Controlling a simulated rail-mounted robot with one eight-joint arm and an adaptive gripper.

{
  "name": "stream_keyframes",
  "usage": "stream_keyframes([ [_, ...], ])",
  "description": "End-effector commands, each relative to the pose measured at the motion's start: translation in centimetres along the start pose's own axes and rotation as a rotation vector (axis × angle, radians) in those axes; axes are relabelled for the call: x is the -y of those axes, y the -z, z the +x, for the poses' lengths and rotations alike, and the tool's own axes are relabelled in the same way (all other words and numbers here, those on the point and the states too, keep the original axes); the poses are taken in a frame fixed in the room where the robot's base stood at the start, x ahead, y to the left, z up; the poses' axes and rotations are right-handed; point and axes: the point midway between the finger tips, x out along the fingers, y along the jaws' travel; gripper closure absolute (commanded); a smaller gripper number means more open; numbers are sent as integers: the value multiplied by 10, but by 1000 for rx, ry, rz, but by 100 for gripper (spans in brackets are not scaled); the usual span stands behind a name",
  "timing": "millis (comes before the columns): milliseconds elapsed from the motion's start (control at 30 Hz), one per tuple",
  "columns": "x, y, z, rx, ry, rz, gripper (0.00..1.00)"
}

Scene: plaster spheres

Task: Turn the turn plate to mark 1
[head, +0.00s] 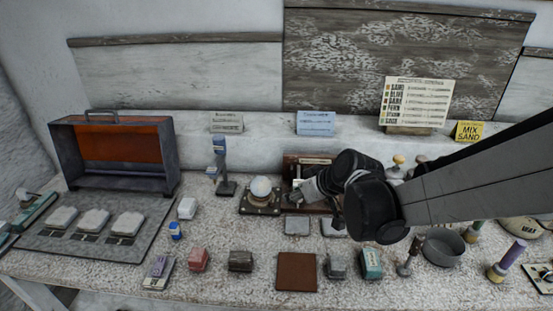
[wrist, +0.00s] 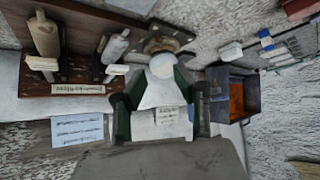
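The turn plate (head: 246,207) is a dark square base on the bench, with a pale sphere (head: 261,187) on top. In the wrist view, the sphere (wrist: 162,66) shows between my two dark green fingers, with part of the plate (wrist: 165,43) beyond it. My gripper (head: 325,197) is just right of the sphere in the head view, apart from it, at the end of the dark arm. In the wrist view, the fingers of my gripper (wrist: 157,86) are spread with nothing held. The plate's marks are too small to read.
A wooden rack (wrist: 85,88) with rollers stands close beside the plate, partly behind my gripper in the head view. A blue-grey stand (head: 221,168) is left of the plate. An orange-backed box (head: 120,144) is farther left. Small blocks and a brown square pad (head: 296,272) lie in front.

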Motion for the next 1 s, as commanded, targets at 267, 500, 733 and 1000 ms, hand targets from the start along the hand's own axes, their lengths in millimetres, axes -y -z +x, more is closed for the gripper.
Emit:
stream_keyframes([
  [267,0,0,18,-10,13,-20,71],
  [500,1,1,46,-10,14,-19,71],
  [733,1,1,78,-10,13,-19,71],
  [1000,1,1,116,-10,12,-19,71],
])
